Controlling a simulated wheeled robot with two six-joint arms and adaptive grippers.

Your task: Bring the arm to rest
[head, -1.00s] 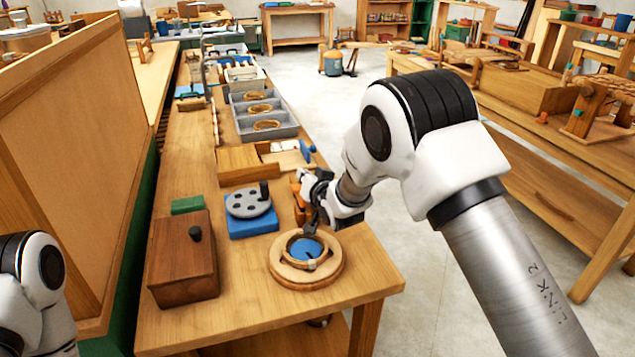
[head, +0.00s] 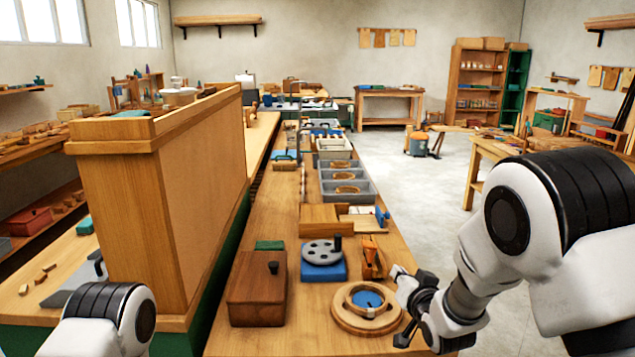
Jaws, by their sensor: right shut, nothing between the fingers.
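My right arm comes in from the right, and its gripper (head: 401,341) is shut and empty. It is beside the right side of a round wooden ring base (head: 345,318) with a blue centre (head: 367,299), at the front right of the bench (head: 308,340). I cannot tell whether the gripper touches the base. Part of my left arm shows at the lower left, and its gripper is out of view.
A wooden box with a dark knob (head: 257,302), a blue block with a grey disc (head: 322,262) and an orange tool (head: 373,258) stand close by. Grey trays (head: 345,187) lie further back. A tall wooden partition (head: 205,185) borders the bench on the left.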

